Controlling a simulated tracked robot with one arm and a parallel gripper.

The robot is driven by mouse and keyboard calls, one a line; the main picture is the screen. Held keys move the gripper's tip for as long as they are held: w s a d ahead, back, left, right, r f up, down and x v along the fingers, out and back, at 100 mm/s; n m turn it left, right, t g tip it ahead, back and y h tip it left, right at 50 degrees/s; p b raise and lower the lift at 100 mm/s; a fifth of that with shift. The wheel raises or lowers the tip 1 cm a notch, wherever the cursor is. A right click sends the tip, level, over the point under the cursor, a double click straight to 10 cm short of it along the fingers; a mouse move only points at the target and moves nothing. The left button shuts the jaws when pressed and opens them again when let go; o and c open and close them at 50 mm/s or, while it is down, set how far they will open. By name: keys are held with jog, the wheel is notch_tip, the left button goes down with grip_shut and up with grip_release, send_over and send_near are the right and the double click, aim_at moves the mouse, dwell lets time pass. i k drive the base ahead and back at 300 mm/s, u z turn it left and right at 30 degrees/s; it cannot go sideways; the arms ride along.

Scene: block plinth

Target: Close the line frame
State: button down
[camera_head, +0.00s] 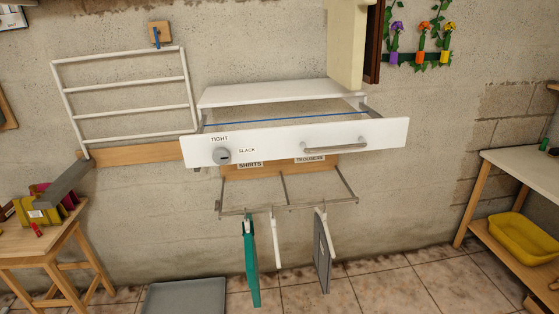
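The line frame, a white-fronted pull-out unit (374,135), stands out from the block wall at the centre. A blue line (280,121) runs across inside it, under a white top board (275,93). A gap shows between that board and the front panel, so the frame looks pulled out. The front carries a grey bar handle (336,147) at right. At left is a grey round knob (222,156) beside the words TIGHT and SLACK. My gripper is not in view, and nothing is seen touching the handle.
A metal hanging frame (284,177) below holds a teal item (250,265), a white one (277,240) and a grey one (322,255). A white rack (127,92) is at left. A wooden table (35,250) and a shelf (520,170) flank the tiled floor. A grey mat (185,297) lies below.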

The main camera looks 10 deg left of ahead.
aim_at(379, 133)
jog(key=z, duration=0.2)
jog(key=i, duration=1.1)
jog(key=u, duration=0.3)
